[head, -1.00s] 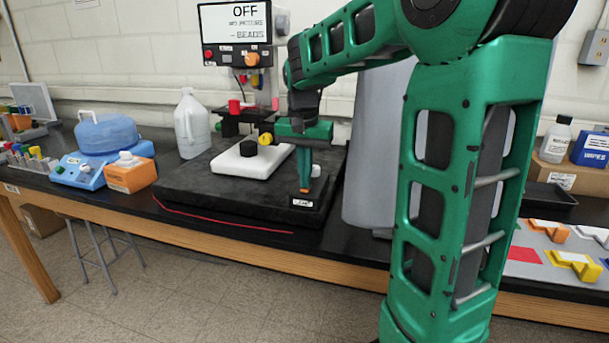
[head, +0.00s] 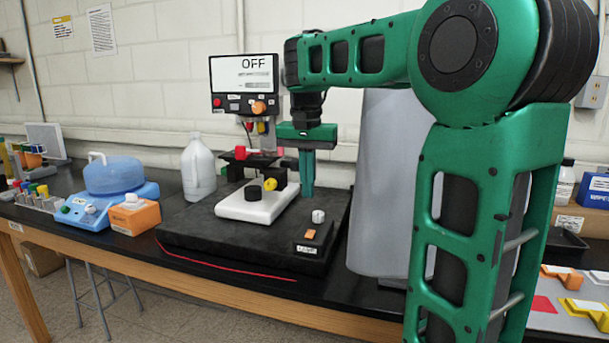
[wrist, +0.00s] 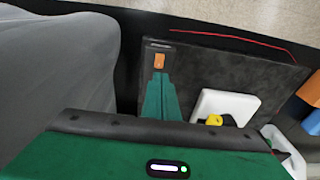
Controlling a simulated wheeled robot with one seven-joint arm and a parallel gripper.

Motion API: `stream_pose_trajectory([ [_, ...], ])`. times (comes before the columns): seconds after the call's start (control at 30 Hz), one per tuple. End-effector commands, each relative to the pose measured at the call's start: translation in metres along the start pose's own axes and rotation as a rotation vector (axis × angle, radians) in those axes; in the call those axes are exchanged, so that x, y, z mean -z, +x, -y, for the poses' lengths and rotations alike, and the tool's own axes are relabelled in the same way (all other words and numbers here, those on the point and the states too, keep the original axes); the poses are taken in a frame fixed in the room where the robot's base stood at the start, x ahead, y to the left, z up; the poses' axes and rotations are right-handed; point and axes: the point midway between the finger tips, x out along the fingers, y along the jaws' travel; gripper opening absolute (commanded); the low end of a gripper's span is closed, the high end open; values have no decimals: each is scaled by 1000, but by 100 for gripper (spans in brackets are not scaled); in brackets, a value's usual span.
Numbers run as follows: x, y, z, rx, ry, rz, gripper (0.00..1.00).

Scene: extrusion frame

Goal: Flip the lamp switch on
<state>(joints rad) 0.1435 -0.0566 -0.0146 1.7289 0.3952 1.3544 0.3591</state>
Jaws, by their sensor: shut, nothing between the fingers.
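The lamp switch (head: 309,234) is a small orange rocker on a dark box with a white label, at the front right of the black board. It also shows in the wrist view (wrist: 159,61), just beyond the fingertips. I cannot tell which way the rocker is tipped. My gripper (head: 307,192) points down with its green fingers shut and empty. In the head view its tips are above and behind the switch, apart from it. The fingers show in the wrist view too (wrist: 160,78). The screen (head: 244,75) above the board reads OFF.
A white knob (head: 318,216) stands just behind the switch. A white block (head: 245,206) with a black knob lies left of it. A grey curved body (head: 385,190) rises close to the right. A red line (head: 220,266) runs along the board's front. Jug (head: 197,168) stands at the left.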

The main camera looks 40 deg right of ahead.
Motion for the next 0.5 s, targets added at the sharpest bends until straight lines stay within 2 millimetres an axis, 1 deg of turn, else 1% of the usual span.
stream_pose_trajectory([
  [0.03,0,-10,1,3,0,-1,0],
  [0.2,1,-24,0,-1,1,-1,0],
  [0.33,0,-31,0,0,0,0,0],
  [0.5,0,-34,-1,0,1,2,0],
])
